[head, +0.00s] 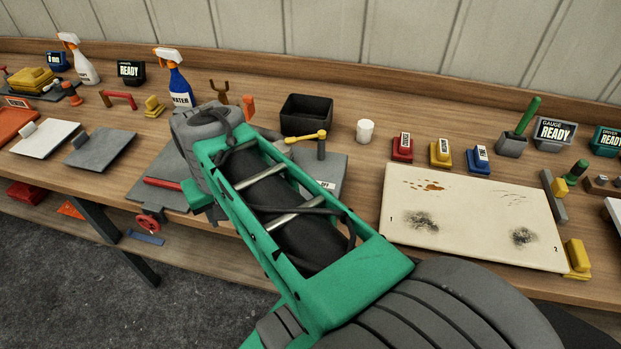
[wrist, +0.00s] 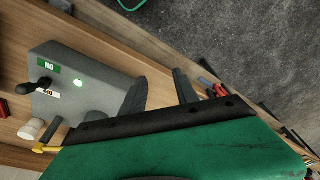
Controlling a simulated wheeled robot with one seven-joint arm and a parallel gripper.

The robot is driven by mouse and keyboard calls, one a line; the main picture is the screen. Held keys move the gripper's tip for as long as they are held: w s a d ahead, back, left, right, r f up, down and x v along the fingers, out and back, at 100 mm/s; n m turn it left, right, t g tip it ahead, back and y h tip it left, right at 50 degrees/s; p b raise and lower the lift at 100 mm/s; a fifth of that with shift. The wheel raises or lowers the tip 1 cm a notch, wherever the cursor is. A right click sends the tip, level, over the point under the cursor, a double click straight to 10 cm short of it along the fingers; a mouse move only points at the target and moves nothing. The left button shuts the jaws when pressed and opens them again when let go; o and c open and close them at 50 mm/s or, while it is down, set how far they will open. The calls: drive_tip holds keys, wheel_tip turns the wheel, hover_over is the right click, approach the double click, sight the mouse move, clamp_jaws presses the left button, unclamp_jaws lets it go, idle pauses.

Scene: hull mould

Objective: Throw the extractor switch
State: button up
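In the wrist view a grey switch box (wrist: 95,98) stands at the left. It has a green label reading ON, upside down in this view (wrist: 47,66), a dark lever (wrist: 38,86), a small white label beside the lever, and a pale green lamp (wrist: 78,84) that looks lit. My gripper (wrist: 162,92) has its two dark fingers apart with nothing between them. The near finger is close to the right end of the box; I cannot tell whether they touch. In the head view my arm hides the gripper and most of the switch area; an OFF label (head: 326,185) shows beside the arm.
A yellow handle (head: 307,136) on a dark post and a black bin (head: 306,114) stand behind my arm. A white cylinder (head: 365,131) is to their right. A stained cream board (head: 470,215) lies right of the arm.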

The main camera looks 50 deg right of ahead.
drive_tip(key=s+d+r+m, duration=0.2)
drive_tip(key=s+d+m, duration=0.1)
drive_tip(key=d, duration=0.2)
drive_tip(key=s+d+r+m+g+p, duration=0.1)
drive_tip(key=s+d+r+m, duration=0.1)
drive_tip(key=d, duration=0.4)
drive_tip(key=s+d+r+m+g+p, duration=0.1)
drive_tip(key=s+d+r+m, duration=0.1)
drive_tip(key=s+d+m, duration=0.2)
drive_tip(key=shift+s+d+r+y, duration=0.2)
drive_tip(key=shift+s+d+y, duration=0.1)
drive_tip(key=shift+s+d, duration=0.8)
wheel_tip(320, 180, down, 7)
drive_tip(key=shift+a+r+p, duration=0.1)
drive_tip(key=shift+r+p, duration=0.05)
drive_tip(key=shift+p, duration=0.55)
drive_tip(key=shift+f, duration=0.5)
clamp_jaws()
